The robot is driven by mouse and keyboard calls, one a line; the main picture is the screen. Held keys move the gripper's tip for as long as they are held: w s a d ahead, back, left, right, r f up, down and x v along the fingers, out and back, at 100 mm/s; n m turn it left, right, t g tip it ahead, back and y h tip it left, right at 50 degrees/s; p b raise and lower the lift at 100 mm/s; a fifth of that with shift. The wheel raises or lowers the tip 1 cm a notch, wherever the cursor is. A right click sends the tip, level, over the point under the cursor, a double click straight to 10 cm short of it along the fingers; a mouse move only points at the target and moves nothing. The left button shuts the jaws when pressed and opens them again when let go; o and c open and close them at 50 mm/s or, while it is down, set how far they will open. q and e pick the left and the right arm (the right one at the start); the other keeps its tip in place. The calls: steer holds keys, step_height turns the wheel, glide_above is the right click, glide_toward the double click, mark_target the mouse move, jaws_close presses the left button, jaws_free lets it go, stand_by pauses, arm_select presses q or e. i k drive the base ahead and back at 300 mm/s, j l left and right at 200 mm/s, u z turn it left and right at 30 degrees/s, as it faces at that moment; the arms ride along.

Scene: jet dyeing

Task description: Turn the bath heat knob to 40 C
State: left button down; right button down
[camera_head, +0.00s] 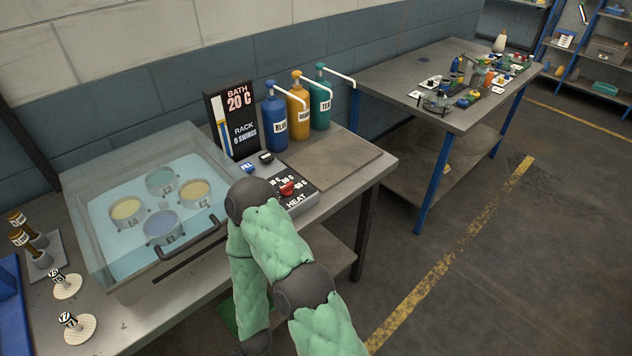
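The red heat knob (287,188) sits on a dark panel marked HEAT (298,201) at the front right of the dyeing bench. Temperature marks surround it, some too small to read or covered, and I cannot tell exactly where the knob points. The black display (232,120) behind the bath reads BATH 20 C, and its lower line reads RACK with a swings count. One of my green-padded arms rises from the bottom, with a dark joint just left of the panel, partly covering the area beside it. Neither gripper shows.
The clear-lidded bath (88,240) with several dye cups and a dark front handle (190,240) is left of the panel. Blue (276,122), orange (298,105) and teal (320,105) pump bottles stand behind. A bare board (335,160) lies right of the panel.

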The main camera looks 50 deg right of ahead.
mark_target(287, 188)
steer(key=z, duration=1.45)
steer(key=l+u, duration=0.3)
steer(key=l, duration=0.45)
